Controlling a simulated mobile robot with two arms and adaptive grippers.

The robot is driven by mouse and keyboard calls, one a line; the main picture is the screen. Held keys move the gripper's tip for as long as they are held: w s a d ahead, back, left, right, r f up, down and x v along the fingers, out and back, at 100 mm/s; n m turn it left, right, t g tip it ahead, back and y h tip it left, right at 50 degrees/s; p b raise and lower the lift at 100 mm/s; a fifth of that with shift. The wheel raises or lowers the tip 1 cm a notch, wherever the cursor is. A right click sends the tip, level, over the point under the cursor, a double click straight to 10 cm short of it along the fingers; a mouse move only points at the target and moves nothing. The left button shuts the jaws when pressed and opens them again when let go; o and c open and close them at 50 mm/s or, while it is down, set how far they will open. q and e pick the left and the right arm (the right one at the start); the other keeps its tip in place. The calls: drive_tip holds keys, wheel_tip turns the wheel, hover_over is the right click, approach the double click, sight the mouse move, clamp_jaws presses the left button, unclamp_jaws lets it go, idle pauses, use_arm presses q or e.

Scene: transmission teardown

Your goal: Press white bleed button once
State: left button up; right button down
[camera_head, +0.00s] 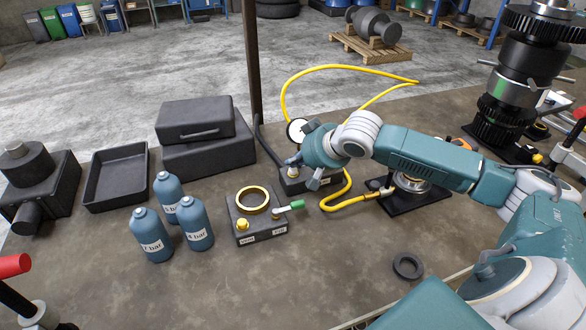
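My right gripper (294,161) reaches in from the right and hangs over a small dark box with a label (320,184) near the middle of the table. The wrist and fingers cover much of this box. A small pale button-like spot (293,172) shows on the box just below the fingertips. Whether it is the white bleed button, and whether the fingers touch it, I cannot tell. The finger gap is too small to read. A round white gauge (297,130) stands behind the gripper. My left gripper is not in view.
A yellow hose (345,203) loops beside the box to a fitting on a black plate (418,198). A block with a brass ring (252,200), yellow knob and green-handled lever stands front left. Several blue bottles (152,236), dark cases (207,155) and a tray (93,203) lie left. A black ring (408,266) lies in front.

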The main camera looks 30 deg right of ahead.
sight(294, 171)
drive_tip(key=shift+f, duration=0.55)
idle(0.8)
drive_tip(key=shift+r+p, duration=0.95)
drive_tip(key=shift+p, duration=0.1)
wheel_tip(294, 171, up, 5)
drive_tip(key=p, duration=0.5)
drive_tip(key=shift+r+p, duration=0.1)
drive_tip(key=shift+p, duration=0.25)
